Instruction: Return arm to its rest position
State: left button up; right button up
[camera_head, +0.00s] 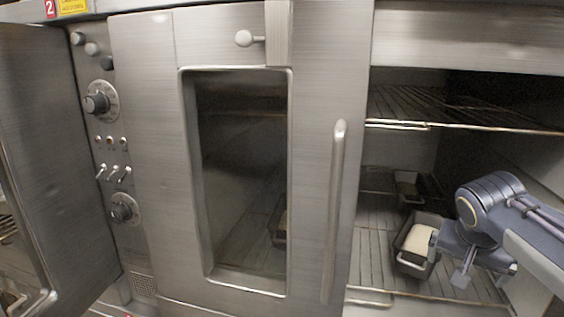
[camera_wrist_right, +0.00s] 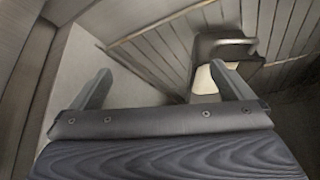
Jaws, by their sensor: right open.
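My right gripper (camera_head: 448,262) comes in from the right in the head view, inside the open oven compartment, just right of a dark loaf pan with pale dough (camera_head: 418,242). In the right wrist view the two fingers of the gripper (camera_wrist_right: 165,95) are spread apart with nothing between them. The pan (camera_wrist_right: 228,48) shows beyond the right finger, resting on the rack; part of it is hidden behind that finger. I cannot tell whether the gripper touches the pan. My left gripper is not in view.
A second pan (camera_head: 408,186) sits farther back. An upper wire rack (camera_head: 440,108) spans above my gripper. A steel door with a window (camera_head: 150,60) and a long vertical handle (camera_head: 335,200) stands left of the opening. Another door (camera_head: 40,150) is at far left.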

jog(key=s+a+f+n+y, duration=0.3)
jog(key=s+a+f+y, duration=0.1)
jog(key=s+a+f, duration=0.3)
jog(key=s+a+f+n+t+y, duration=0.1)
jog(key=s+a+f+n+y, duration=0.2)
jog(key=s+a+f, duration=0.4)
jog(key=s+a, duration=0.2)
jog(key=s, duration=0.3)
jog(key=shift+a+f+n+y, duration=0.15)
jog(key=shift+n+y, duration=0.25)
